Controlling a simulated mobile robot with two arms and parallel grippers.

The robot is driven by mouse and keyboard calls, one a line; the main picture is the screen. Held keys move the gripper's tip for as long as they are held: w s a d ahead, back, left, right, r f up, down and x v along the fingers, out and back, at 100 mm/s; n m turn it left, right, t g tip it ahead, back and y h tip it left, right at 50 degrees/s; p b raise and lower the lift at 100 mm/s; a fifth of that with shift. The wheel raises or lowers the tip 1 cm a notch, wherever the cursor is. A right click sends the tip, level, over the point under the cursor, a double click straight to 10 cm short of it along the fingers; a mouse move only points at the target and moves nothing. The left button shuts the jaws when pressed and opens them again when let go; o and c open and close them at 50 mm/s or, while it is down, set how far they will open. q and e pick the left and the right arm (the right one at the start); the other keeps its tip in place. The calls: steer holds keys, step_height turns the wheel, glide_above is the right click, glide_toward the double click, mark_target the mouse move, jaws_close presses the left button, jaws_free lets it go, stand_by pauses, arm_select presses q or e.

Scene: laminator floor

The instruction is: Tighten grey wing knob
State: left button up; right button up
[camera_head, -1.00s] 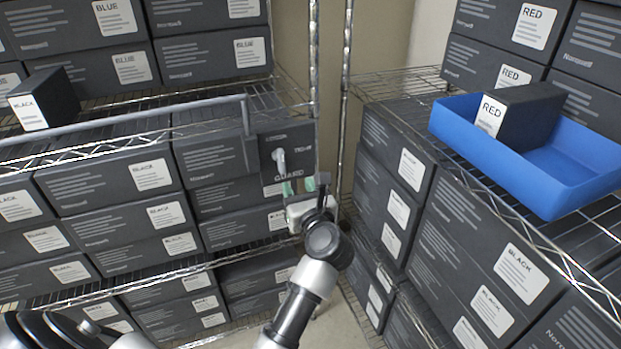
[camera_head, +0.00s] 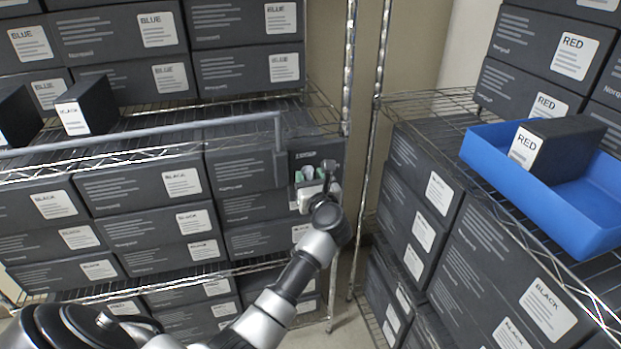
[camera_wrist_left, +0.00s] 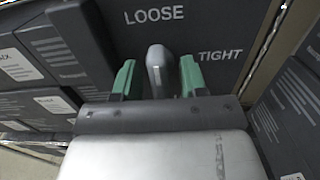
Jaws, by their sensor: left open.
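The grey wing knob (camera_wrist_left: 158,66) shows in the left wrist view, upright on a dark panel (camera_wrist_left: 205,20) marked LOOSE at the top and TIGHT to the right. My left gripper (camera_wrist_left: 157,74) is open, with one green-tipped finger on each side of the knob and small gaps visible. In the head view my left gripper (camera_head: 311,174) is in front of the panel (camera_head: 303,154) at the shelf's right end, and it hides the knob. My right gripper is not in view.
A grey rail (camera_head: 150,132) runs along the left wire shelf and bends down close beside my gripper. Shelf posts (camera_head: 347,75) stand just right. A blue tray (camera_head: 490,170) holding a RED box (camera_head: 560,145) sits on the right shelf. Black boxes fill the shelves.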

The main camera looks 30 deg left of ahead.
arm_select(q)
steer(key=shift+c, duration=0.4)
jaws_close()
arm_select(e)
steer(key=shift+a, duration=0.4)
